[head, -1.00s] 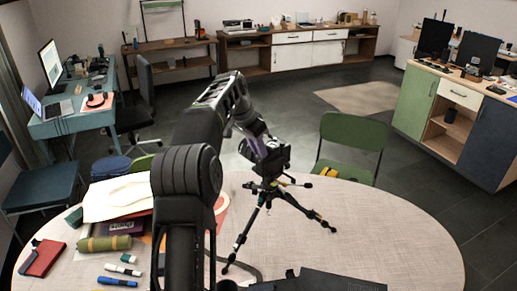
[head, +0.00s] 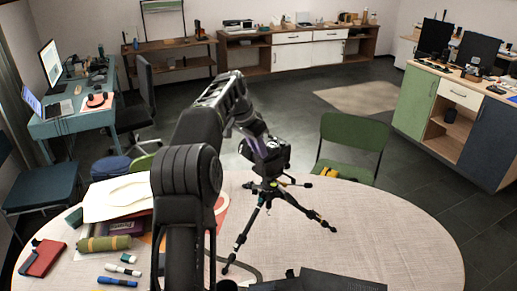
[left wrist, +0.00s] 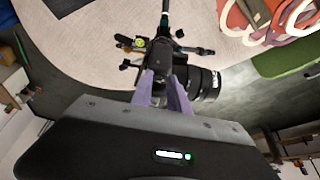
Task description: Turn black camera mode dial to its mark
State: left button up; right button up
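The black camera (head: 270,158) stands on a black tripod (head: 264,205) on the round table (head: 380,235). In the left wrist view the camera's lens (left wrist: 207,84) points to the right. My left gripper (head: 262,146) is at the top of the camera, with its purple fingers (left wrist: 164,82) reaching down to it. The fingers stand a little apart, with something dark between them. The mode dial and its mark are hidden or too small to make out, so I cannot tell if the fingertips grip the dial. My right gripper is not in view.
Papers (head: 118,198), a green roll (head: 103,243), a red notebook (head: 42,257) and markers (head: 117,281) lie on the table's left side. A green chair (head: 352,140) stands behind the tripod.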

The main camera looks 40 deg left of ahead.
pick_arm(q)
jog(key=o, duration=0.4)
jog(key=shift+c, duration=0.2)
jog(key=shift+r, duration=0.1)
jog(key=v, duration=0.7)
jog(key=shift+r+b, duration=0.3)
jog(key=shift+s, duration=0.1)
